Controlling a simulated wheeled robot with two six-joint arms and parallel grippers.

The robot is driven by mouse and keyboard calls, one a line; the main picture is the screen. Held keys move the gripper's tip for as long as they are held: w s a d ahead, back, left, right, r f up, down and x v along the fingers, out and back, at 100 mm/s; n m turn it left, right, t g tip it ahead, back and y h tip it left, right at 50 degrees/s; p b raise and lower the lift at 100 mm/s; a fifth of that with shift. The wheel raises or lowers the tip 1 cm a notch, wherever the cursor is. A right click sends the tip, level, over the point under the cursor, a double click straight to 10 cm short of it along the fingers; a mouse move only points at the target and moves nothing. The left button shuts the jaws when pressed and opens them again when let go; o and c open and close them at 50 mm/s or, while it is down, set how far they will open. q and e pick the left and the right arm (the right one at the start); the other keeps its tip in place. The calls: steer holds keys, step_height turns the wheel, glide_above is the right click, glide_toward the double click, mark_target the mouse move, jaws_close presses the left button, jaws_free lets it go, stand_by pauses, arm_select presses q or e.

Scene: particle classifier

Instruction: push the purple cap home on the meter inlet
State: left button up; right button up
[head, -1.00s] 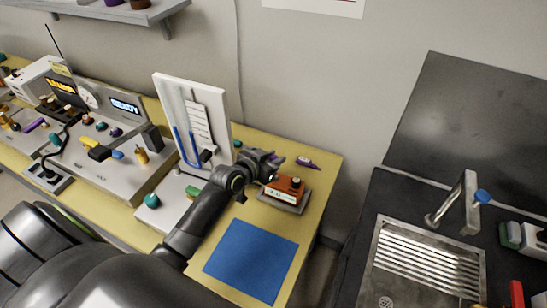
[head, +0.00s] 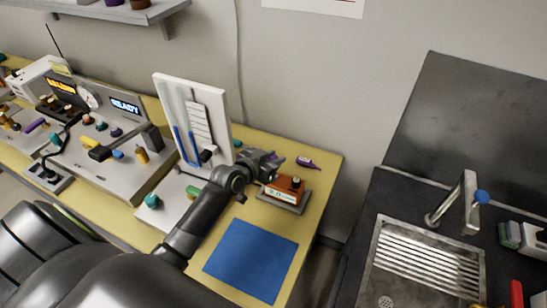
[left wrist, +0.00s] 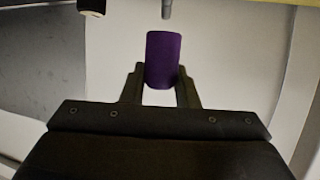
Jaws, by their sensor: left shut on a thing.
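The purple cap (left wrist: 163,60) is between the fingers of my left gripper (left wrist: 161,85), which is shut on it. In the left wrist view, a thin grey metal stub (left wrist: 167,9) lies just past the cap's far end, nearly in line, with a small visible gap; I cannot tell for sure whether it is the meter inlet. In the head view, my left gripper (head: 275,161) is just behind and left of the orange meter (head: 285,187), which sits on a grey base. The cap is hard to make out there. My right gripper is not in view.
A white upright panel with blue tubes (head: 193,122) stands left of my left gripper. A purple-and-white pen-like item (head: 308,163) lies at the back right of the yellow table. A blue mat (head: 251,260) lies in front, bare. The sink (head: 425,265) is farther right.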

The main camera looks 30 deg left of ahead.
arm_select(q)
steer(key=shift+f, duration=0.35)
stand_by(0.3)
steer(key=shift+f+b, duration=1.3)
steer(key=shift+f, duration=0.2)
steer(key=o, duration=1)
steer(key=shift+r, duration=0.1)
steer(key=shift+o, duration=0.2)
steer(key=b+v, duration=0.1)
steer(key=v, duration=1.6)
steer(key=shift+r+b, duration=0.2)
steer(key=shift+b, duration=0.1)
steer(key=shift+s, duration=0.15)
